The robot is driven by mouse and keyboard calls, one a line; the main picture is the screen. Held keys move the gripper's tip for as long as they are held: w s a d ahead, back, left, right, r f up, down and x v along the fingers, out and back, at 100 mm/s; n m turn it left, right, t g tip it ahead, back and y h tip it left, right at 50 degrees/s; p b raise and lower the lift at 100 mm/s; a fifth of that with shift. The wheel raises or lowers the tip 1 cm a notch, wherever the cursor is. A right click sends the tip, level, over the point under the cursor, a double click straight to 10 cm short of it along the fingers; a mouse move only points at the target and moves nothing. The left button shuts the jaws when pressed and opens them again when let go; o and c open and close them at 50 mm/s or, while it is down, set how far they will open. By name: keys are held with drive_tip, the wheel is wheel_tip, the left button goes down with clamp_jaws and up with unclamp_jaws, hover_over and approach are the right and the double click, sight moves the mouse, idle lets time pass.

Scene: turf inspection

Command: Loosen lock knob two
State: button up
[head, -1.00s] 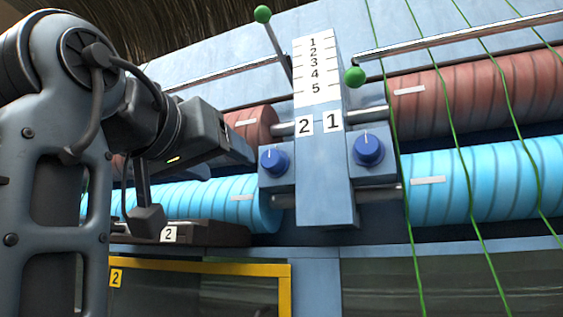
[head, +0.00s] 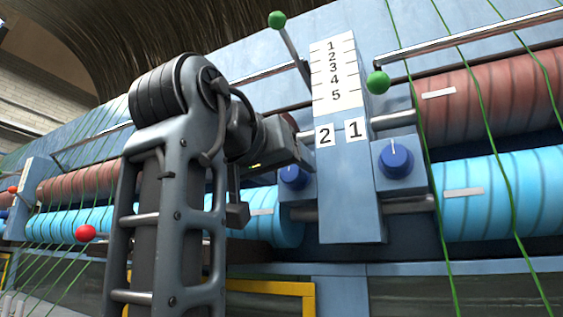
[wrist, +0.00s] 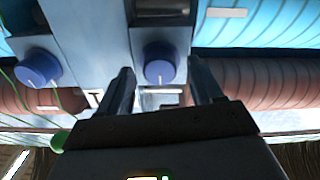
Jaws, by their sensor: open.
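Lock knob two (head: 293,177) is a round blue knob with a white pointer line, on a pale blue block under the label 2 (head: 325,136). My gripper partly covers it in the head view. In the wrist view, which looks upside down, knob two (wrist: 159,66) shows between the fingertips of my open gripper (wrist: 160,78). The fingers look apart from it, one on each side; the distance in depth is hard to tell. A second blue knob (head: 395,161), under the label 1 (head: 354,130), stands to the right; it shows at left in the wrist view (wrist: 38,68).
A blue column with a numbered scale (head: 334,75) stands between the knobs. Turquoise rollers (head: 510,190) and red rollers (head: 480,100) run either side. Green-balled levers (head: 377,82) stick out near the scale. Green cords (head: 425,130) cross at right. A yellow frame (head: 270,287) lies below.

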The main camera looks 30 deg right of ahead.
drive_tip(key=shift+c, duration=0.4)
drive_tip(key=c, duration=1)
